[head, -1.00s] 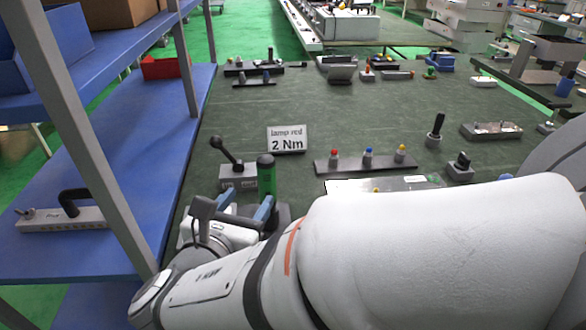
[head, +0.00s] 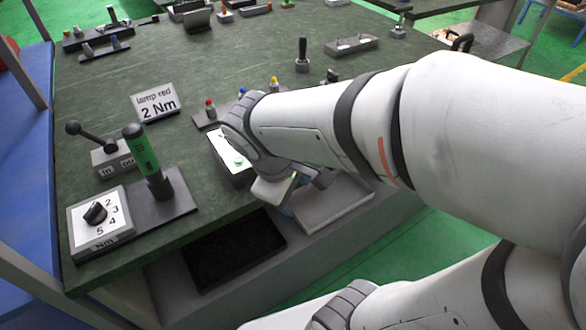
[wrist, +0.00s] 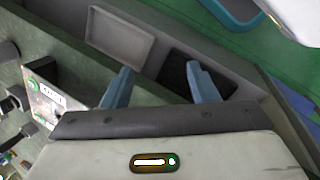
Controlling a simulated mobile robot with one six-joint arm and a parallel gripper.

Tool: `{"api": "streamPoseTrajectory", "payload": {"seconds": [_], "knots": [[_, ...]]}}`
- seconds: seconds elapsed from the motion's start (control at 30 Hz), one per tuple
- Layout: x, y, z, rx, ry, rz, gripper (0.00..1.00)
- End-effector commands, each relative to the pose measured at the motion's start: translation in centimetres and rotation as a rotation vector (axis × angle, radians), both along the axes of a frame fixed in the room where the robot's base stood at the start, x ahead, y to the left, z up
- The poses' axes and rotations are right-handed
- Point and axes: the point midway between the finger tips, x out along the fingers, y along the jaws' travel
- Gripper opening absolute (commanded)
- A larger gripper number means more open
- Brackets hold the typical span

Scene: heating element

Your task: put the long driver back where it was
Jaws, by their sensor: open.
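A driver with a green and black handle (head: 145,160) stands nearly upright in a dark base (head: 180,192) beside the dial box, at the left of the head view. I cannot tell from the frames whether this is the long driver. A black-handled tool (head: 302,52) also stands upright in a small holder farther back. My gripper (wrist: 160,88) is open, with nothing between its two blue fingers in the wrist view. In the head view my gripper is at the bench's front edge, right of the green driver and apart from it, partly hidden by my arm.
A dial box (head: 100,216) and a lever box (head: 112,160) flank the driver. A sign (head: 157,102) reads "lamp red 2 Nm". A lit panel (head: 229,150), a grey tray (head: 330,207) and a black tray (head: 235,252) lie near my gripper. Open bench lies behind the sign.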

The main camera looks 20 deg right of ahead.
Motion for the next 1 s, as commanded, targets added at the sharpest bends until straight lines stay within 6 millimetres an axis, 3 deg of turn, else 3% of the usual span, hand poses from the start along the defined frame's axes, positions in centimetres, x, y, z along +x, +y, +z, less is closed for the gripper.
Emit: {"api": "streamPoseTrajectory", "payload": {"seconds": [0.13,0.33,0.77,1.0], "knots": [[-0.6,-1.2,0.0,0.211,-0.082,-0.374,0.54],[-0.4,-1.6,0.4,0.368,-0.156,-0.653,0.54],[-0.4,-1.5,0.7,0.395,-0.168,-0.698,0.54],[-0.4,-1.5,4.2,0.397,-0.179,-0.693,0.54]]}}
